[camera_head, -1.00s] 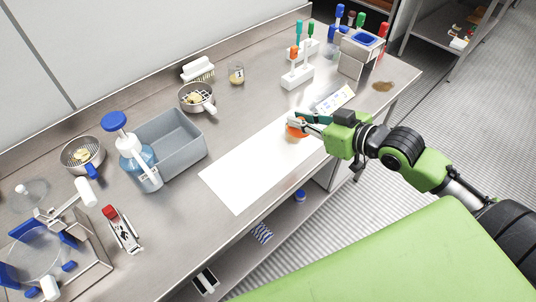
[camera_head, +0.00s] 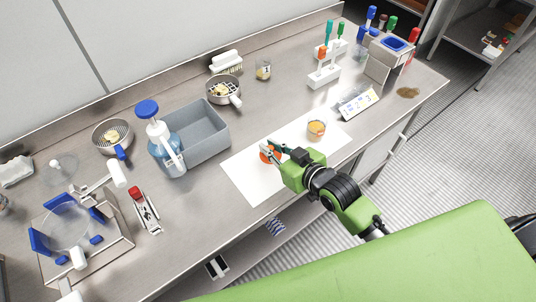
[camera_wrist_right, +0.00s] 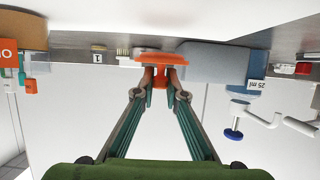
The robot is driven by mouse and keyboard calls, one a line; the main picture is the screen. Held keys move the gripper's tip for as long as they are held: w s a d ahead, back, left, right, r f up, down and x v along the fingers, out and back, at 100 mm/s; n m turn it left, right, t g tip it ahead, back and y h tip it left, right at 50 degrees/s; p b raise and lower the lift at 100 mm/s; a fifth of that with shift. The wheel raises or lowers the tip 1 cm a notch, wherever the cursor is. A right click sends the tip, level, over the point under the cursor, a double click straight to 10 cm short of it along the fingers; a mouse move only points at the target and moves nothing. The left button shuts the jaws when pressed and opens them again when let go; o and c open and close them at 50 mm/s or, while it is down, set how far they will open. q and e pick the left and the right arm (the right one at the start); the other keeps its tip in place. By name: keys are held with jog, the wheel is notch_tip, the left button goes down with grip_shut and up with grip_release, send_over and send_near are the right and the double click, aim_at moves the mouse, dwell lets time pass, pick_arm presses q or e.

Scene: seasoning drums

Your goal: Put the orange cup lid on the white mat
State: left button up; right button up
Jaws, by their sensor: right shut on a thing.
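The orange cup lid (camera_head: 268,154) is in my right gripper (camera_head: 272,152), over the left half of the white mat (camera_head: 250,186). The lid also shows in the right wrist view (camera_wrist_right: 160,57), with its knob pinched between the two fingertips (camera_wrist_right: 160,82). The white mat (camera_wrist_right: 120,15) spans the top of that view, close to the lid; I cannot tell whether they touch. A cup (camera_head: 317,129) with orange-brown contents stands open at the mat's right end. My left gripper is not in view.
A grey bin (camera_head: 207,138) and a blue-capped bottle (camera_head: 164,145) stand left of the mat. A strainer (camera_head: 222,90) and a white rack (camera_head: 324,74) stand behind it. The mat's left front is clear.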

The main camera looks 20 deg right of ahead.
jog(key=f, duration=0.1)
jog(key=f+p, duration=0.1)
jog(key=f, duration=0.1)
jog(key=shift+a+f, duration=0.1)
jog(key=shift+a, duration=0.3)
jog(key=shift+f, duration=0.4)
jog(key=o, duration=0.8)
jog(key=shift+r, duration=0.1)
jog(key=b+v, duration=0.1)
jog(key=v, duration=0.9)
jog(key=shift+s+d, duration=0.2)
jog(key=shift+s, duration=0.1)
jog(key=shift+s+d+r+b, duration=0.2)
jog(key=shift+s+r+b, duration=0.15)
jog(key=shift+s, duration=0.2)
